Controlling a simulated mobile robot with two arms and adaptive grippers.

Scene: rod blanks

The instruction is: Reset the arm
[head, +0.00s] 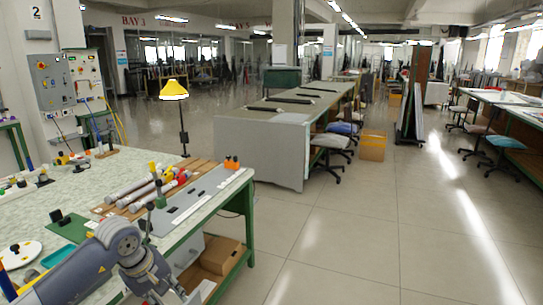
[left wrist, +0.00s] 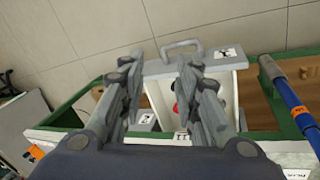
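My left arm comes in from the lower left in the head view, with its left gripper (head: 170,294) low beside the workbench's front edge, partly cut off by the frame. In the left wrist view the left gripper (left wrist: 158,66) has its two fingers apart with nothing held between them. Beyond and between the fingers is an open white drawer (left wrist: 239,64) with a grey handle (left wrist: 181,46); red and black items inside are partly hidden by a finger. My right gripper is in neither view.
A cardboard box (head: 222,254) sits below the top. A blue rod (left wrist: 288,98) shows at right in the wrist view. Open floor (head: 350,245) lies to the right.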

